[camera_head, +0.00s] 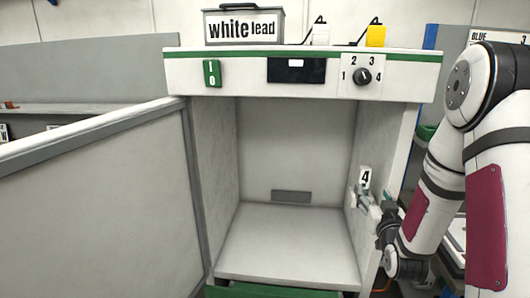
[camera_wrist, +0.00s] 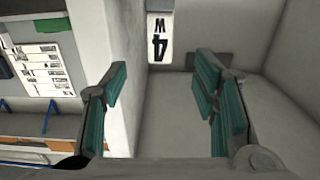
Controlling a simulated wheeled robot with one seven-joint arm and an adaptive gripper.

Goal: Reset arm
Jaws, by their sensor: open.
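My arm (camera_head: 480,160) with magenta panels reaches in from the right in the head view. My gripper (camera_head: 365,199) is at the right wall of the open white booth (camera_head: 290,240), near a tag marked 4 (camera_head: 364,178). In the wrist view my gripper (camera_wrist: 160,100) is open, with its green-padded fingers wide apart. Nothing shows between them.
The booth top carries a "white lead" box (camera_head: 244,26), a green switch (camera_head: 212,73), a dark display (camera_head: 296,70) and a dial (camera_head: 362,76). A grey partition (camera_head: 100,210) stands left. The booth floor (camera_head: 290,225) is clear. A posted sheet (camera_wrist: 42,72) shows left in the wrist view.

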